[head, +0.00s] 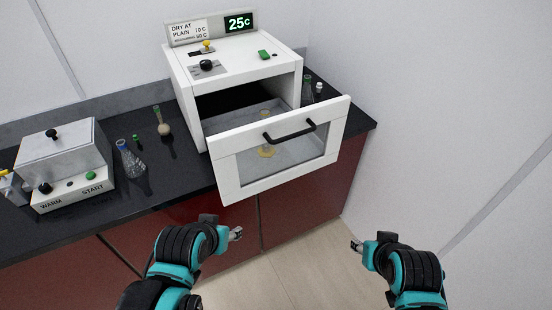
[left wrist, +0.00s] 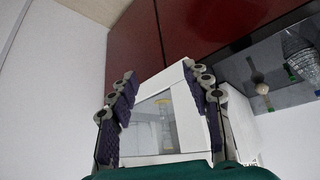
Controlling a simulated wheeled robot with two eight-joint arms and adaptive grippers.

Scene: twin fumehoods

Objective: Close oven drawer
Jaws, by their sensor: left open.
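The white oven (head: 222,85) stands on the dark counter, with a 25C display on top. Its drawer (head: 225,180) is pulled out toward me, with a glass window and a black handle (head: 290,132) on the front. A flask with yellow at its base (head: 266,151) is seen through the window. My left gripper (head: 237,233) is in front of and below the drawer, apart from it. In the left wrist view its fingers (left wrist: 160,95) are spread, with the drawer front (left wrist: 143,108) beyond them. My right gripper (head: 355,246) is at the lower right, apart from the drawer; its fingers are too small to read.
A WARM/START device (head: 66,165) stands on the counter at left. An Erlenmeyer flask (head: 131,163) and a round flask (head: 163,125) stand between it and the oven. Small bottles (head: 318,91) stand right of the oven. A white wall (head: 440,120) bounds the right. The floor (head: 300,265) in front is clear.

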